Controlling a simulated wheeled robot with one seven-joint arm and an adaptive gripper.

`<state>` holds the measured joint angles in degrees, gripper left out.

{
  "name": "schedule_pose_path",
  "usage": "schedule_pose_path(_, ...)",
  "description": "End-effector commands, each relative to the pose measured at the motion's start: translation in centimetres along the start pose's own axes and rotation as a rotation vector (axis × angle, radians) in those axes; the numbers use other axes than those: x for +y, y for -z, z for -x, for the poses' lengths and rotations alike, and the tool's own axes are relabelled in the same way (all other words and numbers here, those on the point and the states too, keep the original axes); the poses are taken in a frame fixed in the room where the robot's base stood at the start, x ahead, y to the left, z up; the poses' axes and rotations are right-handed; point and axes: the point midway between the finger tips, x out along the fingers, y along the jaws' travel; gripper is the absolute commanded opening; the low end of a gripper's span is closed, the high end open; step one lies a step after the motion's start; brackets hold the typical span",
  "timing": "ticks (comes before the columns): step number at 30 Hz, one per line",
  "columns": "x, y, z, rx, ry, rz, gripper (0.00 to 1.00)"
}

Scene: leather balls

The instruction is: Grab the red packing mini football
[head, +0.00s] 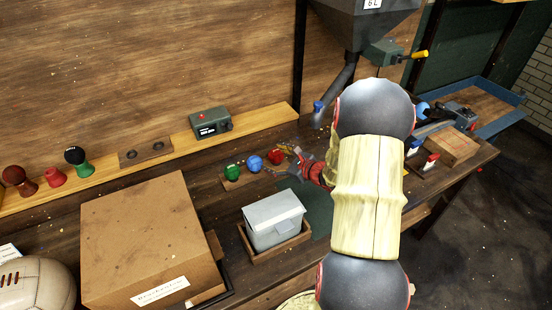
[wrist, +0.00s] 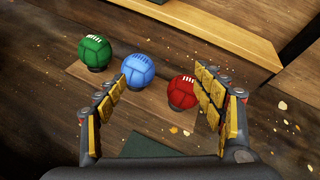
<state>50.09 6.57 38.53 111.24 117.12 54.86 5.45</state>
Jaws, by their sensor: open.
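The red mini football (wrist: 182,92) sits on a wooden strip, at the right of a row of three small balls. In the wrist view the right finger partly covers its right side. It also shows in the head view (head: 276,156), close to my gripper (head: 298,163). The blue ball (wrist: 138,69) is in the middle of the row and the green ball (wrist: 95,51) at the left. My gripper (wrist: 160,112) is open and empty, with yellow-padded fingers. The red ball is beyond the gap, nearer the right finger; I cannot tell whether they touch.
A grey lidded box (head: 274,220) in a wooden tray stands in front of the balls. A large cardboard box (head: 140,240) is at the left. A shelf (head: 265,122) with a green device (head: 210,122) runs behind. A hopper (head: 362,20) stands at the back.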

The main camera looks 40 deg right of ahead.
Motion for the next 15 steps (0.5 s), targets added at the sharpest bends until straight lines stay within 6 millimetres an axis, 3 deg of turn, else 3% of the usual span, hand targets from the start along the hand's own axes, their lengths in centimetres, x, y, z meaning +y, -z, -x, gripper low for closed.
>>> schedule_pose_path(1,-1.3,2.2,0.1,0.014,0.046,-0.056,0.69)
schedule_pose_path(5,-3.4,5.0,0.4,0.031,0.120,-0.136,0.69)
schedule_pose_path(15,-4.1,5.4,-2.4,0.033,0.135,-0.150,0.69)
